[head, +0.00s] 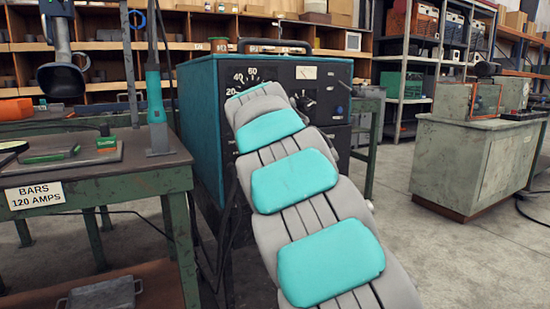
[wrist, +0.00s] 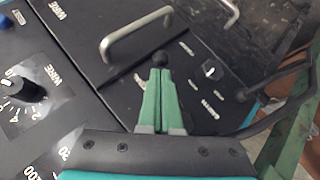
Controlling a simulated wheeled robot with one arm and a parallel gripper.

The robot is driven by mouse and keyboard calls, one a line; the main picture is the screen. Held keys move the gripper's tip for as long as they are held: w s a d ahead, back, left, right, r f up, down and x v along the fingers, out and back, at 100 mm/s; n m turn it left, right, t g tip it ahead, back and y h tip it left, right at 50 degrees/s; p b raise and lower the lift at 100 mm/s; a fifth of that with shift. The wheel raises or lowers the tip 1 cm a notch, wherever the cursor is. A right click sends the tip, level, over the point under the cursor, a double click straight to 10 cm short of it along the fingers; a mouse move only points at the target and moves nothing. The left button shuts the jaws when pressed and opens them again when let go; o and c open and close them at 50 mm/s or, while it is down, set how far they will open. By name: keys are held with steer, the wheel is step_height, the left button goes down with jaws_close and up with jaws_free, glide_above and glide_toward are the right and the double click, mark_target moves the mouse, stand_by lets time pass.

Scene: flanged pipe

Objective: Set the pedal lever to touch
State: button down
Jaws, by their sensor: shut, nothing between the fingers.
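In the wrist view, a round black knob (wrist: 160,58), which looks like the end of the pedal lever, sits right at the fingertips. The lever's stem is hidden behind the fingers, and I cannot tell whether they touch the knob. My gripper (wrist: 161,72) has green fingers, shut together with nothing between them, over the black panel. A small metal piece (wrist: 139,81) shows just left of the fingers. The small labels nearby are too blurred to read. In the head view my arm covers the middle of the machine (head: 205,125), and my gripper is hidden there.
A metal handle (wrist: 135,35) stands out beyond the fingertips. A small switch (wrist: 209,70) is to their right and a WIRE dial (wrist: 25,90) to their left. A black cable (wrist: 275,110) curves at right. A workbench (head: 100,180) stands left of the machine; floor is open at right.

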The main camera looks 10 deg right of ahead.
steer(key=shift+f, duration=0.1)
steer(key=shift+s+f+b, duration=0.1)
steer(key=shift+s+b, duration=0.05)
steer(key=shift+b, duration=0.45)
steer(key=shift+s+d+f+t+b, duration=0.1)
steer(key=shift+s+f+t+b, duration=0.2)
steer(key=shift+t+b, duration=0.4)
steer(key=f+t+b, duration=0.1)
steer(key=b, duration=0.1)
steer(key=f+m+t+b, duration=0.1)
steer(key=f+b, duration=0.1)
steer(key=s+f+m+t+b, duration=0.1)
steer(key=b, duration=0.1)
steer(key=shift+d+f+t+y, duration=0.2)
steer(key=shift+f+t+y, duration=0.1)
steer(key=shift+f+t, duration=0.1)
steer(key=shift+a+r, duration=0.1)
